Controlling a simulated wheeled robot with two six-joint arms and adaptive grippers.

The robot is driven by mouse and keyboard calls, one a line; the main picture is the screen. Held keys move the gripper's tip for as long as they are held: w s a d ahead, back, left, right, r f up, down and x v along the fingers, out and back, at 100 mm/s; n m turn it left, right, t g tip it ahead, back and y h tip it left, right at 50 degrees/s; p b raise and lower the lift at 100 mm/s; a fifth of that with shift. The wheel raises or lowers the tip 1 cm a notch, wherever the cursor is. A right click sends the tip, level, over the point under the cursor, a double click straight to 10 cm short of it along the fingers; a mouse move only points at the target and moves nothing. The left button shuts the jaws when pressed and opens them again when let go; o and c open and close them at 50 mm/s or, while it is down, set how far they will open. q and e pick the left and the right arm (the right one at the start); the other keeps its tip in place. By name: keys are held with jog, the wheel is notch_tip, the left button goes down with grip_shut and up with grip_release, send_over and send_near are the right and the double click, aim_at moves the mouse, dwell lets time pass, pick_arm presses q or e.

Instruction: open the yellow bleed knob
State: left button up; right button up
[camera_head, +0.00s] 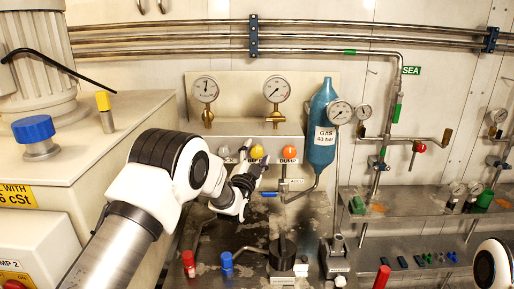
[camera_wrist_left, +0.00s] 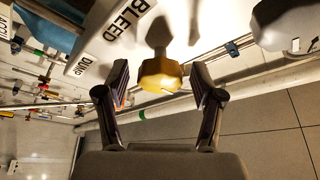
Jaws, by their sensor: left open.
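The yellow bleed knob (camera_head: 257,152) sits on the grey panel strip under the two gauges, left of the orange knob (camera_head: 289,152). In the left wrist view the yellow knob (camera_wrist_left: 161,76) stands on a stem below the "BLEED" label (camera_wrist_left: 125,18). My left gripper (camera_head: 260,166) is at the panel, just below the yellow knob. In the left wrist view my left gripper (camera_wrist_left: 160,74) is open, with one finger on each side of the knob and a visible gap at both sides. My right gripper is not in view.
A blue cylinder (camera_head: 321,135) hangs right of the knobs. Gauges (camera_head: 276,90) sit above the panel. Red (camera_head: 188,262) and blue (camera_head: 226,263) handles stand on the bench below. A pale cabinet (camera_head: 110,140) stands at left. Part of my right arm (camera_head: 493,265) shows at lower right.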

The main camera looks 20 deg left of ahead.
pick_arm(q)
jog(key=shift+w, duration=0.65)
jog(key=shift+s+d+r, duration=0.1)
jog(key=shift+s+r, duration=0.15)
jog(key=shift+s, duration=0.05)
jog(key=shift+c, duration=0.3)
jog(key=c, duration=1.1)
